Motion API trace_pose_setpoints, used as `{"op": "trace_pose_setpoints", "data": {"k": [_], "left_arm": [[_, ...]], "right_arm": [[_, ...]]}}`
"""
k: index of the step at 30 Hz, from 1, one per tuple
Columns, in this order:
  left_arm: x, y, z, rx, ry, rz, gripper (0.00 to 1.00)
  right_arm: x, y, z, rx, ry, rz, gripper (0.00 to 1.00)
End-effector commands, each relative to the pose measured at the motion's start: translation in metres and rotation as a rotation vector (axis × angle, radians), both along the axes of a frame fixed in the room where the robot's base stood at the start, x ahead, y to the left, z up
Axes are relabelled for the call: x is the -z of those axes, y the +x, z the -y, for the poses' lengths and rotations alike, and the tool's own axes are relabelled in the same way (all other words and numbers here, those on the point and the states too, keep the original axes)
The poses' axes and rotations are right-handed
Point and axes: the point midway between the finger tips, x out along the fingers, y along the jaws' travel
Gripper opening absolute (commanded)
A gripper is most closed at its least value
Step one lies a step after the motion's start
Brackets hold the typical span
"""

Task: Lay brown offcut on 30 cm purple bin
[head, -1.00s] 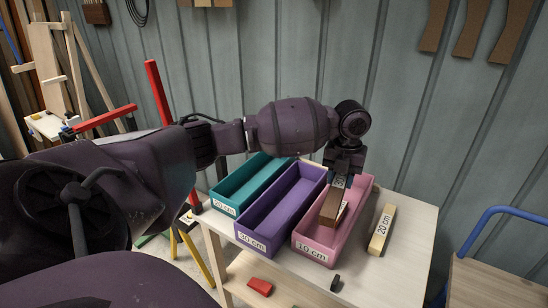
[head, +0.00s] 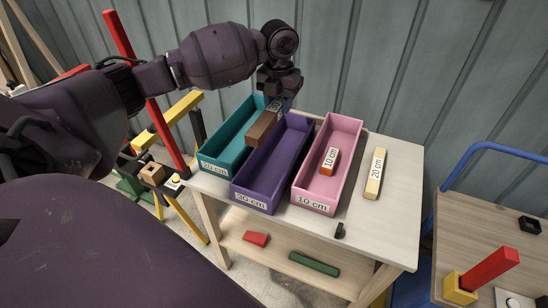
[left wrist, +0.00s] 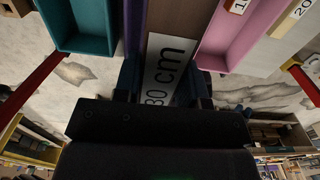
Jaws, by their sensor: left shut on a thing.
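My left gripper (head: 274,103) is shut on the brown offcut (head: 262,128), which hangs tilted over the bins, near where the teal and purple bins meet. In the left wrist view the offcut (left wrist: 172,17) carries a white label reading "30 cm" and lies between the jaws. The 30 cm purple bin (head: 252,197) is the middle of three long bins on the table. Its visible inside looks empty, and the offcut and gripper hide part of its far left edge. I cannot tell whether the offcut touches a bin. My right gripper is not in view.
The teal 20 cm bin (head: 212,168) stands left, and the pink 10 cm bin (head: 313,206) right with an orange 10 cm block (head: 328,168) inside. A pale 20 cm block (head: 375,173) lies on the table (head: 398,205). A red post (head: 150,100) rises at left.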

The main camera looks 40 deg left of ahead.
Motion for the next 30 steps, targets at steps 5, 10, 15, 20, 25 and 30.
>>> {"op": "trace_pose_setpoints", "data": {"k": [5, 10, 15, 20, 25, 30], "left_arm": [[0.04, -0.001, 0.001, 0.001, -0.002, -0.008, 0.09], [0.078, -0.001, 0.0, 0.001, -0.001, -0.008, 0.09], [0.113, -0.001, 0.0, 0.001, -0.001, -0.008, 0.09], [0.132, -0.001, 0.0, 0.0, 0.0, -0.005, 0.09], [0.139, 0.0, 0.0, 0.0, 0.0, -0.002, 0.09], [0.157, -0.001, 0.0, 0.0, 0.0, -0.005, 0.09]], "right_arm": [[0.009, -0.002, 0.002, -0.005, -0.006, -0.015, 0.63], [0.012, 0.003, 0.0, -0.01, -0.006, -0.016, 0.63], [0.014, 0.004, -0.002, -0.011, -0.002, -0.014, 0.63], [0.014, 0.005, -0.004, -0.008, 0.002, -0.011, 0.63], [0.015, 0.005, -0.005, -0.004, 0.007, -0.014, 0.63], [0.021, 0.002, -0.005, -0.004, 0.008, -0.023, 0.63]]}}
